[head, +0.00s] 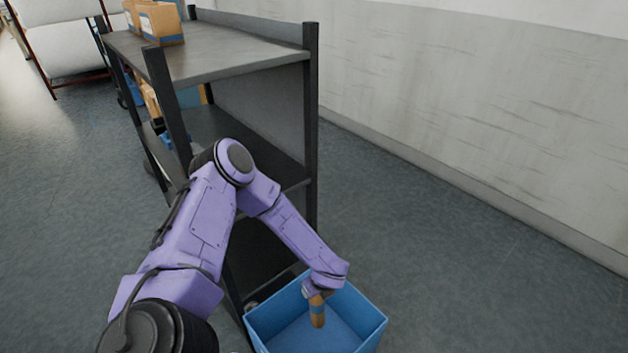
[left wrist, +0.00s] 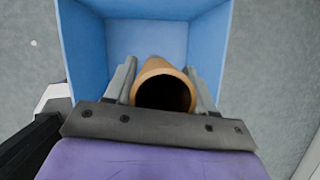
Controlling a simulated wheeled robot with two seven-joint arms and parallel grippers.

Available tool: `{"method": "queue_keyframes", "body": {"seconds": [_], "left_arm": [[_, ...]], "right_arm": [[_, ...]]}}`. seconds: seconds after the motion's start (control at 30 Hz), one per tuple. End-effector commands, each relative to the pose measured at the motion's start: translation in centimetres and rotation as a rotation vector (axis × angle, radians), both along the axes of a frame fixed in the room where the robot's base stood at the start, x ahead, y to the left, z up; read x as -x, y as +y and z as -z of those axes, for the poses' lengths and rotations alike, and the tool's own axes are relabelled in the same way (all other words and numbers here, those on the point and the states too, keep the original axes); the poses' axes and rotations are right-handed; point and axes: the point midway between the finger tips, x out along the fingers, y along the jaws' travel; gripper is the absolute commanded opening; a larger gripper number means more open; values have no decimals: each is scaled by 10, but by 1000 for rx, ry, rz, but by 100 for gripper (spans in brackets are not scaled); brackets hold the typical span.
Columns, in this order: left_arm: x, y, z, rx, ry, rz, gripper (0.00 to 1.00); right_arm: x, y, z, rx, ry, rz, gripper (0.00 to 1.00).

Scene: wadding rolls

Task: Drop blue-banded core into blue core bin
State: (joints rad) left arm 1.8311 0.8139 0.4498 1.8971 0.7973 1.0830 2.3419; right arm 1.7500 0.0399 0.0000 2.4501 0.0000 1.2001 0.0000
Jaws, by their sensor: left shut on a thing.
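The core is a brown tube with a blue band (head: 317,311). In the head view it hangs upright or nearly so inside the opening of the blue bin (head: 365,335). My left gripper (head: 316,292) is over the bin and shut on the core. In the left wrist view the open end of the core (left wrist: 163,86) sits between the two fingers of my left gripper (left wrist: 162,90), with the blue bin (left wrist: 147,40) around and below it. The band does not show in this view. The bin floor that shows is bare. My right gripper is not in view.
A dark metal shelf rack (head: 250,70) stands just left of the bin, with cardboard boxes (head: 160,22) on top. A pale wall (head: 480,110) runs along the right. The floor (head: 450,260) between bin and wall is clear.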

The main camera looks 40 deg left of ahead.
Motion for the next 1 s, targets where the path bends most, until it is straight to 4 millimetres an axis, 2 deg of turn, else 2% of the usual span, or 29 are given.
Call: {"method": "queue_keyframes", "body": {"seconds": [0.17, 0.5, 0.8, 0.83, 0.9, 1.0], "left_arm": [[2, 1, 14, 0, -2, 20, 5], [2, 1, 60, -1, -2, 17, 5], [2, 1, 62, -1, -3, 15, 5], [2, 1, 62, -1, -3, 15, 61], [2, 1, 62, -1, -3, 14, 83], [2, 1, 62, -1, -3, 14, 84]], "right_arm": [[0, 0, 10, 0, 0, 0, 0], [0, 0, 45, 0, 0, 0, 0], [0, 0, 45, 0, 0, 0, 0], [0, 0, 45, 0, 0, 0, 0], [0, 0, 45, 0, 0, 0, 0], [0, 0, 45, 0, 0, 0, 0]]}}
